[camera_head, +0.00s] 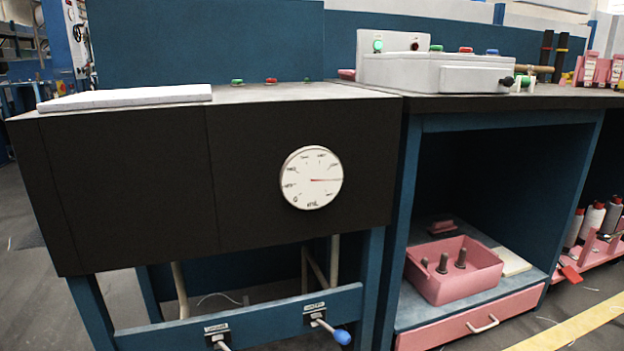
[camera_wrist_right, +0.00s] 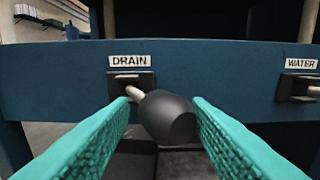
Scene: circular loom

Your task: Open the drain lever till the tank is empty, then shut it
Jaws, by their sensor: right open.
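The drain lever's black knob (camera_wrist_right: 168,117) is in the right wrist view, on a pale rod from a bracket under the DRAIN label (camera_wrist_right: 130,61). My right gripper (camera_wrist_right: 160,103) is open with its green fingers on either side of the knob. I cannot tell whether they touch it. In the head view the drain lever (camera_head: 221,344) is at the bottom edge, its knob cut off. The tank (camera_head: 130,180) is a dark closed box, so its inside is hidden. Its round white dial (camera_head: 312,178) has a red needle pointing right. My left gripper is not in view.
The water lever with a blue knob (camera_head: 341,337) is right of the drain lever, on the same blue rail (camera_head: 265,318). A pink crate (camera_head: 455,275) stands on the shelf at right. A white slab (camera_head: 125,97) lies on top of the tank.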

